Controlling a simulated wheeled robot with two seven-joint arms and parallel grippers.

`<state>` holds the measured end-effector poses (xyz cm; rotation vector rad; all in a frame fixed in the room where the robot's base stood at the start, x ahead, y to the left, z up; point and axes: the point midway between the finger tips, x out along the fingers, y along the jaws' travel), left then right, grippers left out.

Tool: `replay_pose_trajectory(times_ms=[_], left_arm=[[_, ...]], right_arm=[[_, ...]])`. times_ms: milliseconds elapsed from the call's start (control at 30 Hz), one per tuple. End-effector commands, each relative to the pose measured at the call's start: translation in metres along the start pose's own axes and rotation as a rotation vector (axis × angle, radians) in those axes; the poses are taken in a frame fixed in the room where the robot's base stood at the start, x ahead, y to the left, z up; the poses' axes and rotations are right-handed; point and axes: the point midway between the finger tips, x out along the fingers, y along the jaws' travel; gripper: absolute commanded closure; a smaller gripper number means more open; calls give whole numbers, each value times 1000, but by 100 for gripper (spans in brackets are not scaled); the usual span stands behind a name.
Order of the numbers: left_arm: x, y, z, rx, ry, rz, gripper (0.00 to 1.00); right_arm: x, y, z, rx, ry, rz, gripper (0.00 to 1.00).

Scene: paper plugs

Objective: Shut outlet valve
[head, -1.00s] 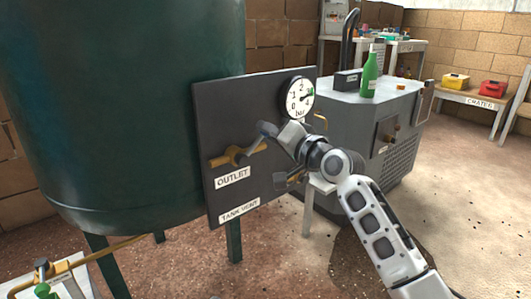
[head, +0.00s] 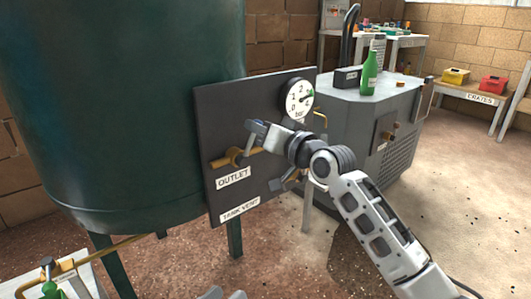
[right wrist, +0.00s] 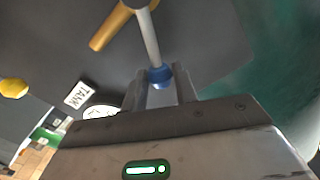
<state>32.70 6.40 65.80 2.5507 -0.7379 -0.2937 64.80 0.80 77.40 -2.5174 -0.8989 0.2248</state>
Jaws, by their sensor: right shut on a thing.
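The outlet valve is a brass body (head: 234,156) on the dark panel (head: 222,120), above the OUTLET label (head: 233,177). In the right wrist view, its brass part (right wrist: 112,25) is at the top, with a grey lever (right wrist: 149,38) ending in a blue tip (right wrist: 160,74). My right gripper (head: 256,130) is shut on the blue tip, which shows between the fingers (right wrist: 161,88) in the right wrist view. In the head view, the lever slants up and right, partly hidden by my gripper. My left gripper (head: 222,294) barely shows at the bottom edge; its opening is unclear.
A pressure gauge (head: 299,98) sits on the panel's upper right, close to my right arm. The big green tank (head: 120,110) stands left of the panel. A grey machine (head: 365,125) with a green bottle (head: 370,73) stands behind. Open floor lies on the right.

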Motion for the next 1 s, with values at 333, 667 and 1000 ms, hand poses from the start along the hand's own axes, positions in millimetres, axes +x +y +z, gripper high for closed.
replay_pose_trajectory(times_ms=[333,667,1000], left_arm=[[-1,5,-9,0,-1,0,64],[-2,11,-19,0,-1,0,64],[-2,14,-25,0,-1,0,64]], right_arm=[[0,-11,-2,-96,0,-2,84],[0,-23,4,-269,0,-1,84],[0,-29,4,-332,-1,-1,84]])
